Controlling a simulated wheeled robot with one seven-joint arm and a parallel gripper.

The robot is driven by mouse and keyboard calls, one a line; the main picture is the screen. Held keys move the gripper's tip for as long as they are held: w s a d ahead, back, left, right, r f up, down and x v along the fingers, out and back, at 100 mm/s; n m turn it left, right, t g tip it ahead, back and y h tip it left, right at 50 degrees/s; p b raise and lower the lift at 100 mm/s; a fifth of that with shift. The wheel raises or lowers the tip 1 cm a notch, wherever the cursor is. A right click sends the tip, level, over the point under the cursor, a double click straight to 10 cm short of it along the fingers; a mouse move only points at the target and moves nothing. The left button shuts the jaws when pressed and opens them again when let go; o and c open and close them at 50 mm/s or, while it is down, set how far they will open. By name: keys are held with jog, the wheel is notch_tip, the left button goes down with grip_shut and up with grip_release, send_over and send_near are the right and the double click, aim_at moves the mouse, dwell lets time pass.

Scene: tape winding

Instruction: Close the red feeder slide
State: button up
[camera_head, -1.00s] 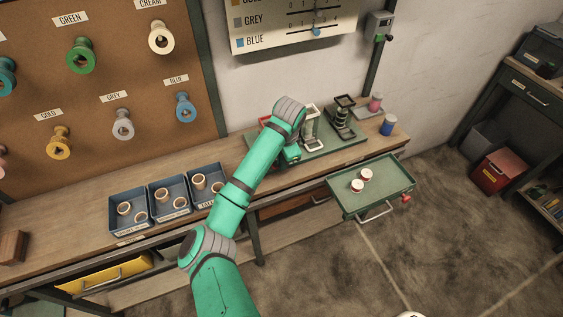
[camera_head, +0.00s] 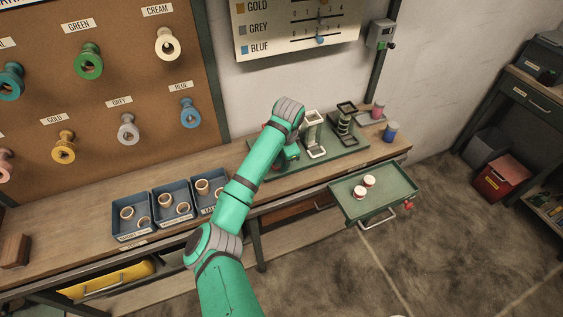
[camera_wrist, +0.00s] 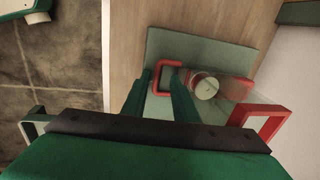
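In the wrist view, the red feeder slide shows as a red loop handle (camera_wrist: 158,78) at the near end and a red upright frame (camera_wrist: 268,112) to the right, with a clear strip between. A pale round tape roll or spool (camera_wrist: 205,87) sits beside the loop. My gripper (camera_wrist: 163,72) has its two green fingers apart, with part of the red loop seen between their tips; I cannot tell whether they touch it. In the head view, my arm's end covers most of the red feeder, and my gripper is a small green part (camera_head: 291,153) below the wrist.
The green base plate (camera_head: 345,152) carries a white-framed feeder (camera_head: 314,135) and a dark-framed one (camera_head: 346,122) to the right. A green drawer tray (camera_head: 390,200) with two small rolls stands out from the bench. Blue bins (camera_head: 133,234) are at left.

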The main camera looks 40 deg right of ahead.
jog(key=shift+r, duration=0.15)
notch_tip(320, 180, up, 10)
jog(key=s, duration=0.2)
jog(key=shift+a+r, duration=0.15)
jog(key=shift+a, duration=0.1)
jog(key=shift+d, duration=0.1)
dwell(0.5)
